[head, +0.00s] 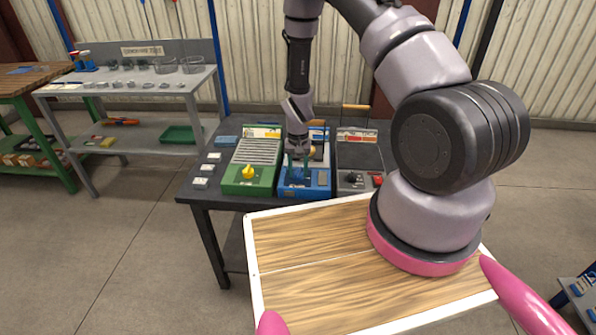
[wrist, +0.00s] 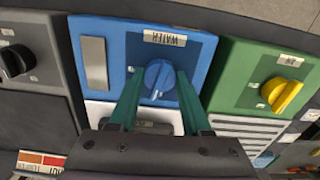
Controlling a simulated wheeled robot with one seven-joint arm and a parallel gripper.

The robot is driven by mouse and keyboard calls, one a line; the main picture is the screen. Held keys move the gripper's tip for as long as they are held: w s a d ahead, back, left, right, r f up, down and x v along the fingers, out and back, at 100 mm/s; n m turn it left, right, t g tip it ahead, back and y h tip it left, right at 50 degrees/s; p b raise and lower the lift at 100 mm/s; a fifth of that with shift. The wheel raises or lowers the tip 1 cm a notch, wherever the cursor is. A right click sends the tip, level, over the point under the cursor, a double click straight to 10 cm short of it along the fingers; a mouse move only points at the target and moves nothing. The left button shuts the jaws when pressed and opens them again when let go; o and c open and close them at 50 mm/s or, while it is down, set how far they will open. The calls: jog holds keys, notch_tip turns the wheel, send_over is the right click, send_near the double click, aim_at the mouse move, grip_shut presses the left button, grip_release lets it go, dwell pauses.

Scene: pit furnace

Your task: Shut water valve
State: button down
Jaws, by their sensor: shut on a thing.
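The water valve is a round blue knob (wrist: 160,79) on a blue panel (wrist: 110,35) with a label reading WATER, upside down in the wrist view. My gripper (wrist: 158,88) has its green fingers on either side of the knob, shut on it. The knob's raised grip stands nearly upright in the picture, slightly tilted. In the head view my gripper (head: 299,160) reaches down onto the blue panel (head: 304,189) in the middle of the dark table. The knob is mostly hidden there by the fingers.
A green panel with a yellow knob (head: 248,171) stands left of the blue one. A grey panel with a black knob (head: 351,179) and a red part (head: 377,180) stands right. Small white blocks (head: 204,170) lie at the table's left. A grey shelf (head: 140,90) stands behind left.

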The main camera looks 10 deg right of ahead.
aim_at(298, 171)
jog(key=shift+n, duration=1.1)
jog(key=shift+c, duration=1.8)
grip_release()
jog(key=shift+r, duration=0.1)
notch_tip(298, 171, up, 11)
